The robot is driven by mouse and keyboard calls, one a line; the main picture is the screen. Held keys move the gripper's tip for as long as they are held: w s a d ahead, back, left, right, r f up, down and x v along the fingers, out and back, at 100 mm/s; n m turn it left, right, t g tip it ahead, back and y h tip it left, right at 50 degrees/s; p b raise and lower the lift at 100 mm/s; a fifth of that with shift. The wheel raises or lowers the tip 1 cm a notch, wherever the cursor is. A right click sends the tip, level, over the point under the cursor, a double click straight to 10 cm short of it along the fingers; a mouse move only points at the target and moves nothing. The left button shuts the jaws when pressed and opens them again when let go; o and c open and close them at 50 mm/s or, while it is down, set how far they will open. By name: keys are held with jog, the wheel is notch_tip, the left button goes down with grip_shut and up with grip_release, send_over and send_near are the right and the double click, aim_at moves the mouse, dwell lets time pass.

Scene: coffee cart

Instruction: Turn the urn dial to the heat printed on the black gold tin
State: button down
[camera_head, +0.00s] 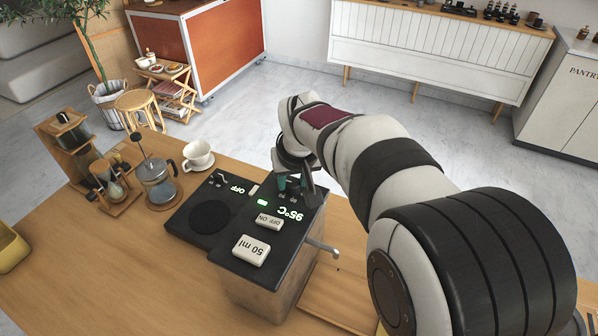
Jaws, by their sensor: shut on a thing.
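The urn (262,290) stands on the wooden counter with a black top panel. Its green display reads 95°C, upside down in this view. My gripper (293,186) points down at the far right part of the panel, just behind the display. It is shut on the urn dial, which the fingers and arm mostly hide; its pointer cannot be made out. I cannot identify the black gold tin or read any heat printed on one.
A spout (322,247) juts out right.

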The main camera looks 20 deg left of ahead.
jog(key=shift+m, duration=0.3)
dwell(0.4)
jog(key=c, duration=0.5)
grip_release()
jog(key=shift+r, duration=0.1)
jog(key=v, duration=1.5)
jog(key=shift+s+r, duration=0.25)
jog(key=shift+r, duration=0.05)
jog(key=shift+a, duration=0.1)
